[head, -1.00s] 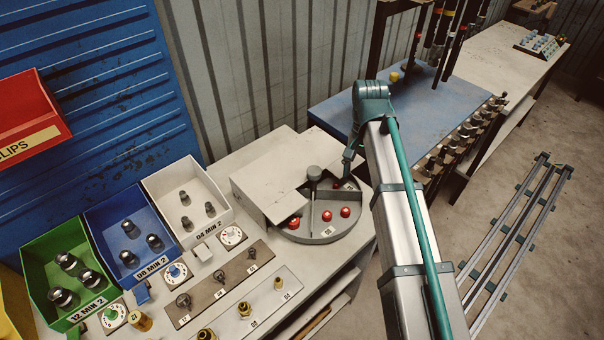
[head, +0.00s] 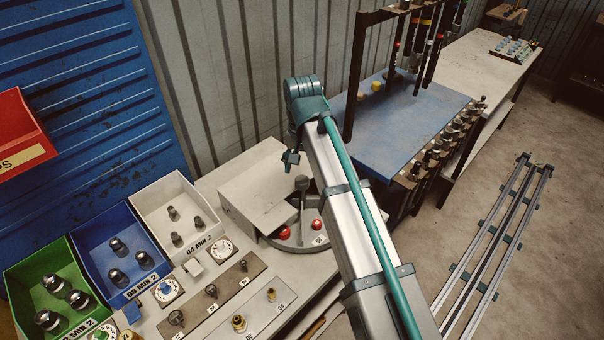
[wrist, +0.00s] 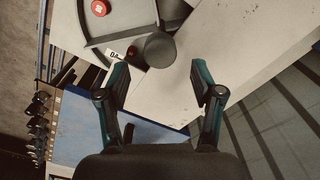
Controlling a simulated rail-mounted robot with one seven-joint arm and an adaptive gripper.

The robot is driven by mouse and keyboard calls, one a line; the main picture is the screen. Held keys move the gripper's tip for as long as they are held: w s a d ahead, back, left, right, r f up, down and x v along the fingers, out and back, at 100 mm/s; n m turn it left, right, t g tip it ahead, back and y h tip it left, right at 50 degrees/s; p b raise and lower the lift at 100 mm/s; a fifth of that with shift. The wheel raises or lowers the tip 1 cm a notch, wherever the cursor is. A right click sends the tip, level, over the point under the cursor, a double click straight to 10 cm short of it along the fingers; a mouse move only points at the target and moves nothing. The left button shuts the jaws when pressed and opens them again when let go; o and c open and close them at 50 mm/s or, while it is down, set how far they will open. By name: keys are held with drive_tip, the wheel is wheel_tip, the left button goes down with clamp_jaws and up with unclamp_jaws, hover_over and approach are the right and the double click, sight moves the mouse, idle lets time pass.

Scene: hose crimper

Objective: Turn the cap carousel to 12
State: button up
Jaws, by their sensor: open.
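The cap carousel (head: 292,246) is a round grey tray with dividers and red caps (head: 285,232), partly under a pale cover and partly hidden by my arm. A dark round-topped knob (head: 302,183) stands up on it. My gripper (head: 290,160) is open and empty, above and slightly left of the knob in the head view. The knob's top (wrist: 160,50) lies just beyond and between the open fingertips (wrist: 161,75). A small label there is only partly readable.
The pale cover (head: 262,185) stands beside the knob. White (head: 183,205), blue (head: 122,245) and green (head: 55,285) bins of fittings stand left, with dials before them. A blue-topped table (head: 400,120) with a rack is behind my arm.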

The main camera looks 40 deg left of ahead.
sight(302, 179)
drive_tip(key=shift+f+p, duration=0.45)
drive_tip(key=shift+f, duration=1.65)
clamp_jaws()
